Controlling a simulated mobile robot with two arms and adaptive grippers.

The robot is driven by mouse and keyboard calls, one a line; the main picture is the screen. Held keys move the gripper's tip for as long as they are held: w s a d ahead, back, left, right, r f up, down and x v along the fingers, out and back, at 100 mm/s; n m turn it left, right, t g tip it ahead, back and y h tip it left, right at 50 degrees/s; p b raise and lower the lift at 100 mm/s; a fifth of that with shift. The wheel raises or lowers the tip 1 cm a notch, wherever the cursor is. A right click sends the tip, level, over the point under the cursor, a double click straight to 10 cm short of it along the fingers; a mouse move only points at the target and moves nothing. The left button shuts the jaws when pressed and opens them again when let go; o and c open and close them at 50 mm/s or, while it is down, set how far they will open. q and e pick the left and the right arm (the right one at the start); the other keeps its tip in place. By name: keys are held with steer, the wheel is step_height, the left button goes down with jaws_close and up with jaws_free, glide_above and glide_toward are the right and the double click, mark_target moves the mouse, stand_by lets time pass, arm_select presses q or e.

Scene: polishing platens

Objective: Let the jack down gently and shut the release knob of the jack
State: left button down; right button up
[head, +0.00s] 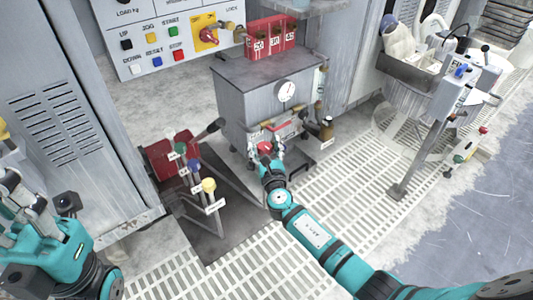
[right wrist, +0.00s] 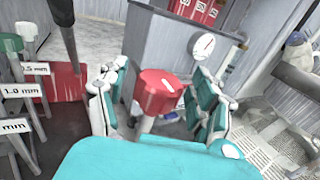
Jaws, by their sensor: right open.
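A red knob (head: 264,148) with a white mark on top is at the front of a grey cabinet (head: 247,98) with a round dial (head: 286,91). In the right wrist view the knob (right wrist: 161,91) stands between the fingers of my right gripper (right wrist: 165,100). The fingers are spread on both sides of it, with a visible gap at the right; contact at the left is unclear. My right gripper also shows in the head view (head: 267,157). My left gripper (head: 38,204) is at the left edge, away from the knob; its finger opening is unclear. I cannot clearly make out the jack's body or height.
Labelled rods with green, blue and yellow knobs (head: 208,185) stand left of my right gripper, by a red block (head: 160,158) and a dark handle (head: 209,130). A small brown bottle (head: 326,129) stands at the right. Open slatted floor (head: 345,190) lies to the right.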

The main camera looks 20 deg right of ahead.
steer(key=s+a, duration=0.1)
steer(key=s, duration=1)
steer(key=shift+s+a, duration=0.2)
steer(key=shift+s, duration=0.15)
